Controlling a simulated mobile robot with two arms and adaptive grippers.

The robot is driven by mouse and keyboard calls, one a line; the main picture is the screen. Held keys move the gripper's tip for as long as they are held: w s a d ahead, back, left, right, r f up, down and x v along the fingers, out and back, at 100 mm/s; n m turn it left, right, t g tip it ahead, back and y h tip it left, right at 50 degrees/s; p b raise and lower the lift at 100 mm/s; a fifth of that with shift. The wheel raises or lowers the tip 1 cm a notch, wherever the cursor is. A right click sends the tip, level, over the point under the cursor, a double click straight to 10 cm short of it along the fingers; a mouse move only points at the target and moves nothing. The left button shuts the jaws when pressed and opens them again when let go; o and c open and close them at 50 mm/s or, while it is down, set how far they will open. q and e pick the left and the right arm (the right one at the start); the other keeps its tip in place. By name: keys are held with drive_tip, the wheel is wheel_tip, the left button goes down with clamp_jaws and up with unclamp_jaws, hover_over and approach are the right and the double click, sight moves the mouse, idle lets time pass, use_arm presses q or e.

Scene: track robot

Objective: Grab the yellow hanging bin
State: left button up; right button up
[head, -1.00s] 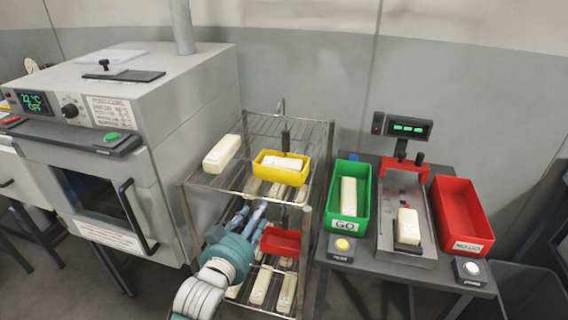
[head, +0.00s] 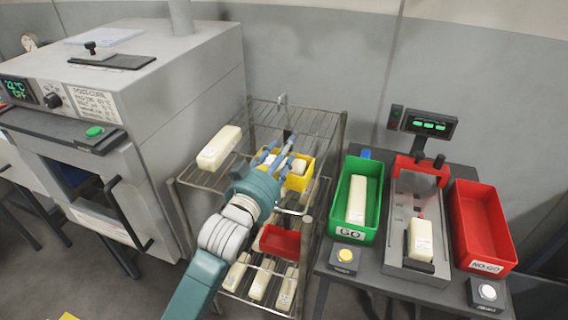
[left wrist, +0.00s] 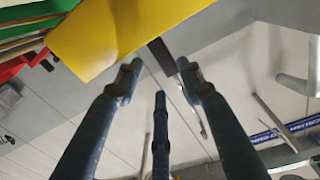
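The yellow bin (head: 299,182) hangs at the upper level of the wire rack, with a pale block inside. A dark upright piece (head: 287,135) stands behind it. My left gripper (head: 278,158) is at the bin's left side in the head view, its blue fingers covering part of the bin. In the left wrist view the yellow bin (left wrist: 130,30) fills the top, just beyond the fingertips. The left gripper (left wrist: 158,80) is open there, fingers spread with nothing between them; a dark bar shows near the tips. I cannot tell whether it touches the bin. My right gripper does not show.
The wire rack (head: 300,112) also holds a pale block (head: 219,148) and a red bin (head: 279,241) below. The oven (head: 190,100) stands close at left. A green bin (head: 339,215), a scale (head: 415,270) and a larger red bin (head: 484,225) are at right.

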sight(291, 151)
use_arm(q)
drive_tip(key=shift+w+d, duration=0.25)
drive_tip(key=shift+w, duration=0.45)
drive_tip(key=shift+w+d+r+p, duration=0.1)
drive_tip(key=shift+w+d+p, duration=0.05)
drive_tip(key=shift+w+p, duration=0.2)
drive_tip(key=p+x, duration=0.1)
drive_tip(key=x, duration=0.2)
drive_tip(key=shift+w, duration=0.2)
drive_tip(key=shift+w+d, duration=0.15)
drive_tip(key=shift+w, duration=0.35)
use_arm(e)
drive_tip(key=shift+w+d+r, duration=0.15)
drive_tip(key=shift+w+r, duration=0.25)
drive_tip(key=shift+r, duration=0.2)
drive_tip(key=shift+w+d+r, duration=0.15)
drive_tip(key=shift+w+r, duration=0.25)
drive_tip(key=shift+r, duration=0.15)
use_arm(q)
drive_tip(key=shift+c, duration=0.8)
clamp_jaws()
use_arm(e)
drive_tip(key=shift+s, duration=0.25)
